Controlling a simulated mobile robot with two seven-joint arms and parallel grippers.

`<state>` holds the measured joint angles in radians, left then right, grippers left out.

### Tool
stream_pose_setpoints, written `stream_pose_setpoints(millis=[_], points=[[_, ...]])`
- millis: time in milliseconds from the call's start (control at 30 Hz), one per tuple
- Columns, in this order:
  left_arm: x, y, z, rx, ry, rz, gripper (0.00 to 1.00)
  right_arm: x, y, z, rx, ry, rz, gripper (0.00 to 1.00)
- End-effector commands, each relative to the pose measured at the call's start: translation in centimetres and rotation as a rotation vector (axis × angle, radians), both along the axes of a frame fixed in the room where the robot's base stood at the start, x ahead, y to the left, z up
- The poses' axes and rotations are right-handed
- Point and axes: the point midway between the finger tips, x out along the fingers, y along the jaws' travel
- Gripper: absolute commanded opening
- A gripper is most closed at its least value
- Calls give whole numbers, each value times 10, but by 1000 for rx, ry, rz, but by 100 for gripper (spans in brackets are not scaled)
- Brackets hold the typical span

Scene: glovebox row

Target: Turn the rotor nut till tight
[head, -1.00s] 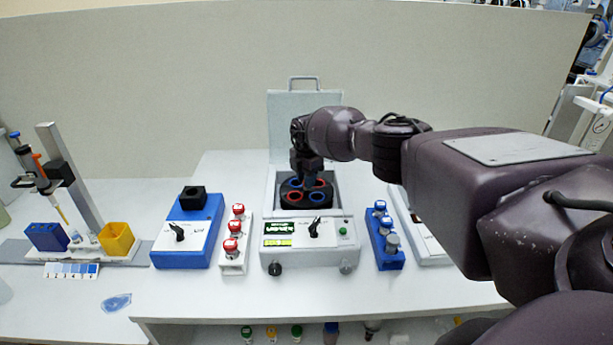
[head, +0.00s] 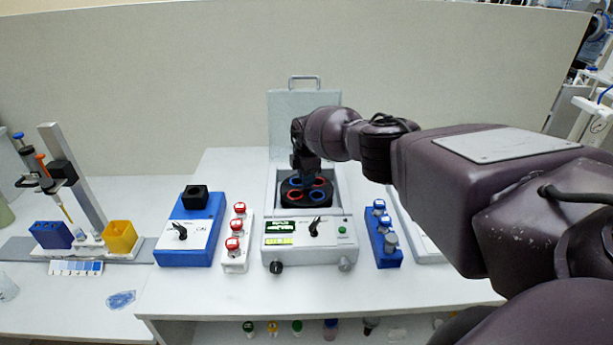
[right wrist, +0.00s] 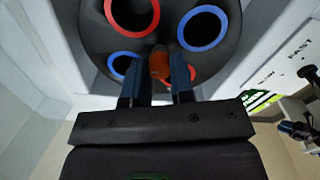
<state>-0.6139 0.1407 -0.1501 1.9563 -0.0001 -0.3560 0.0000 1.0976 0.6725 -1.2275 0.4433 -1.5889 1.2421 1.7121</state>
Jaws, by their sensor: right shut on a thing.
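The rotor nut (right wrist: 159,64) is a small orange-brown knob at the centre of the black rotor (right wrist: 160,22) in the right wrist view. The rotor has red-ringed and blue-ringed holes. It also shows in the head view (head: 306,197), inside the open centrifuge (head: 308,229). My right gripper (right wrist: 160,80) reaches down over the rotor's middle, its two fingers on either side of the nut and shut on it. In the head view my right gripper (head: 307,177) hides the nut. My left gripper is not in view.
The centrifuge lid (head: 304,118) stands open behind. A white rack (head: 236,259) with red-capped tubes is left, a blue rack (head: 386,252) with blue-capped tubes right. A blue mixer (head: 190,240) and pipette stand (head: 75,180) stand further left.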

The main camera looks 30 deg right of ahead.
Motion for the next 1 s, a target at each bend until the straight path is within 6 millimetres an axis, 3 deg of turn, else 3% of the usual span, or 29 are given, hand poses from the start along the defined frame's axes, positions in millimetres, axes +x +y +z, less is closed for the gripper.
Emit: stream_pose_setpoints(millis=[1000], points=[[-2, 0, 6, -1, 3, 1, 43, 1, -1, 2, -2, -4, -100, 0]])
